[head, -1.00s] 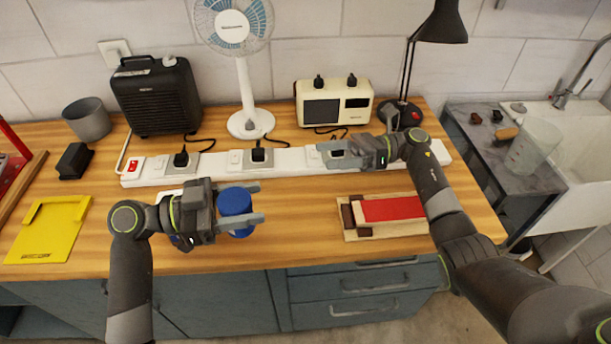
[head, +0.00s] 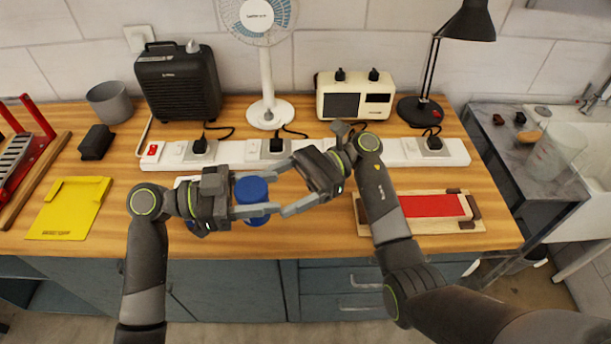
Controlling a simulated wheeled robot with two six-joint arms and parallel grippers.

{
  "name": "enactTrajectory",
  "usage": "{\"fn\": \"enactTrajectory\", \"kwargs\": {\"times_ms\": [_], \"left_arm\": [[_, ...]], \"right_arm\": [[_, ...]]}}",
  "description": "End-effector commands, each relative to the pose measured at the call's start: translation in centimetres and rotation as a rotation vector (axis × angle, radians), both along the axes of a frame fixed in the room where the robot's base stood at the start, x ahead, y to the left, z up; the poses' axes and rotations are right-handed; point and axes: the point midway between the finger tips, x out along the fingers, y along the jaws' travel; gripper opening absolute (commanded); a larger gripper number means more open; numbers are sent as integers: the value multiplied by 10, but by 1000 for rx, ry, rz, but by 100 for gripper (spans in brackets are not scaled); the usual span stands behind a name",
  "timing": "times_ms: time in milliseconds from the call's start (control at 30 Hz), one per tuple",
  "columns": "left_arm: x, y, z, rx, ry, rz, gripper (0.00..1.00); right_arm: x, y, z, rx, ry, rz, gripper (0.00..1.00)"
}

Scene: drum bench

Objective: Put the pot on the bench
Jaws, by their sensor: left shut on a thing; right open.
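A blue cylindrical pot (head: 252,190) is between the fingers of my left gripper (head: 268,194), which is shut on it near the front edge of the bench (head: 330,240). I cannot tell whether its base touches the wood. My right gripper (head: 286,190) is open and empty. Its fingers point left at the blue pot, with the tips close to my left fingertips. A grey open pot (head: 110,104) stands upright on the bench at the back left, apart from both grippers. Something white and blue is mostly hidden behind my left gripper.
A long power strip (head: 400,152) with plugs crosses the bench behind the grippers. A heater (head: 180,85), fan (head: 268,112), radio (head: 355,97) and lamp (head: 420,110) stand behind it. A yellow tray (head: 68,208) lies left; a red-topped wooden block (head: 425,208) lies right.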

Motion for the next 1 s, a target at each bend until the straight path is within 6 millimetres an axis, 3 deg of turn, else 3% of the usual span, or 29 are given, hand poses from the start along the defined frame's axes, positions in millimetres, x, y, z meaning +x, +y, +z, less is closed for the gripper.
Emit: {"fn": "enactTrajectory", "kwargs": {"times_ms": [200,600,967,1000], "left_arm": [[0,0,0,-1,0,0,26],[0,0,0,-1,0,0,26],[0,0,0,0,-1,0,26],[0,0,0,0,-1,0,53]], "right_arm": [[-12,22,0,1,0,-1,76],[-15,28,0,-1,0,-2,75],[-15,27,0,0,0,-1,28],[-15,27,0,0,0,-1,26]]}}
